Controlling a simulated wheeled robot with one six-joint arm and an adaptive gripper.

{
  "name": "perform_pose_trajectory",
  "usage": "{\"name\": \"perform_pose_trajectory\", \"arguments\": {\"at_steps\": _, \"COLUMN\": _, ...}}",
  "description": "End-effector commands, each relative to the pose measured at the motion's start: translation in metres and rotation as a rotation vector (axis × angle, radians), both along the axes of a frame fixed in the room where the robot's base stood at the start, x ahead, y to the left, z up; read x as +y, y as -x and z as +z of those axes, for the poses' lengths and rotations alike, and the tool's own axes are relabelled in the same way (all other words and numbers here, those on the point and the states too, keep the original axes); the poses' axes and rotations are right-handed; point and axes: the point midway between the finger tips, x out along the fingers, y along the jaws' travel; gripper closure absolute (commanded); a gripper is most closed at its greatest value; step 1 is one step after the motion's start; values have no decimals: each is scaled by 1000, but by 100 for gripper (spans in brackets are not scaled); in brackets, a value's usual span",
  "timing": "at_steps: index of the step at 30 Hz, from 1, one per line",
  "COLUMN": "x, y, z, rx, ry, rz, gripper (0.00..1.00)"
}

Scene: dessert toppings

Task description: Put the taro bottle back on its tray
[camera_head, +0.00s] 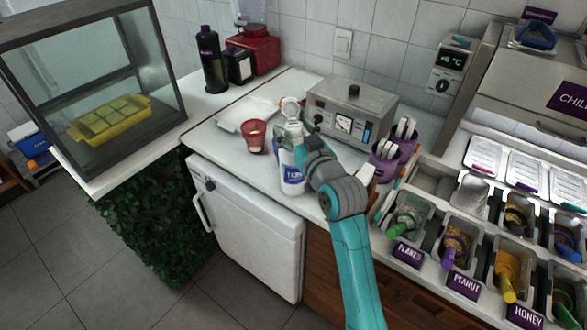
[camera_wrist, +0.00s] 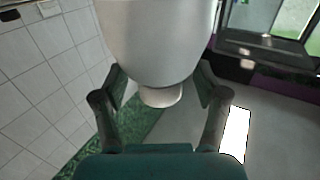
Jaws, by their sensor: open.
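The white bottle with a blue label (camera_head: 291,174) is upright near the counter's front edge, partly behind my arm. Its label text is too small to read for certain. A shallow white tray (camera_head: 229,121) lies further back on the counter, to the left. My gripper (camera_head: 290,132) is at the bottle's upper part. In the wrist view, my gripper (camera_wrist: 161,75) has its fingers spread, one on each side of a large white rounded body (camera_wrist: 157,38) with a small nub, likely the bottle. I cannot tell whether the fingers touch it.
A red cup (camera_head: 254,136) stands left of the bottle. A grey metal appliance (camera_head: 350,105) stands behind, with a purple utensil holder (camera_head: 385,160) to its right. Topping bins (camera_head: 462,230) fill the right side. A glass case (camera_head: 95,80) stands left. Counter between cup and front edge is clear.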

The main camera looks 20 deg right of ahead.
Motion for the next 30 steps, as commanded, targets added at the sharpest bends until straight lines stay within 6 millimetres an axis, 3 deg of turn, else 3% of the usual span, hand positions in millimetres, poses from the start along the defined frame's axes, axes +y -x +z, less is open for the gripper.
{"name": "perform_pose_trajectory", "arguments": {"at_steps": 7, "x": 0, "y": -1, "z": 0, "rx": 0, "ry": 0, "rz": 0, "gripper": 28}}
{"name": "perform_pose_trajectory", "arguments": {"at_steps": 15, "x": 0, "y": -1, "z": 0, "rx": 0, "ry": 0, "rz": 0, "gripper": 95}}
{"name": "perform_pose_trajectory", "arguments": {"at_steps": 16, "x": 0, "y": -1, "z": 0, "rx": 1, "ry": 0, "rz": 0, "gripper": 100}}
{"name": "perform_pose_trajectory", "arguments": {"at_steps": 30, "x": 0, "y": -1, "z": 5, "rx": -5, "ry": 0, "rz": -1, "gripper": 100}}
